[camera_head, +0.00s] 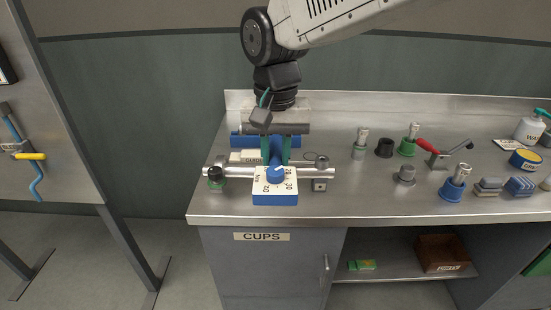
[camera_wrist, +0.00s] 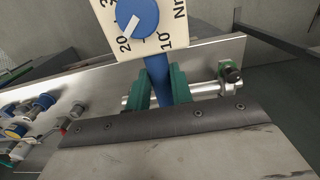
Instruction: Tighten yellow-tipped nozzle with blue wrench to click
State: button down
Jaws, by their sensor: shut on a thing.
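My gripper (camera_head: 276,152) reaches down over the bench, its green fingers on both sides of a blue shaft. I take this shaft (camera_head: 276,153) to be the blue wrench's; the wrist view shows it between the green fingers (camera_wrist: 160,85). The shaft runs towards a white dial (camera_head: 264,188) marked 10, 20, 30 and Nm, with a blue knob (camera_wrist: 138,17). Whether the shaft joins the dial or only overlaps it, I cannot tell. The knob's white pointer is near 20. A yellow-tipped part (camera_head: 31,156) shows on the left panel, with blue pieces above and below it.
A chrome rod (camera_head: 232,172) on end supports crosses near the dial. To the right on the bench (camera_head: 380,206) stand several nozzle-like fittings, a red-handled clamp (camera_head: 428,146), and a white spray bottle (camera_head: 529,127). The left panel (camera_head: 70,100) is apart from the bench, with floor between.

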jog(key=shift+s+r, duration=0.5)
jog(key=shift+s, duration=0.3)
jog(key=shift+s+r, duration=0.45)
jog(key=shift+s, duration=0.4)
jog(key=shift+s+r, duration=0.5)
jog(key=shift+s, duration=0.3)
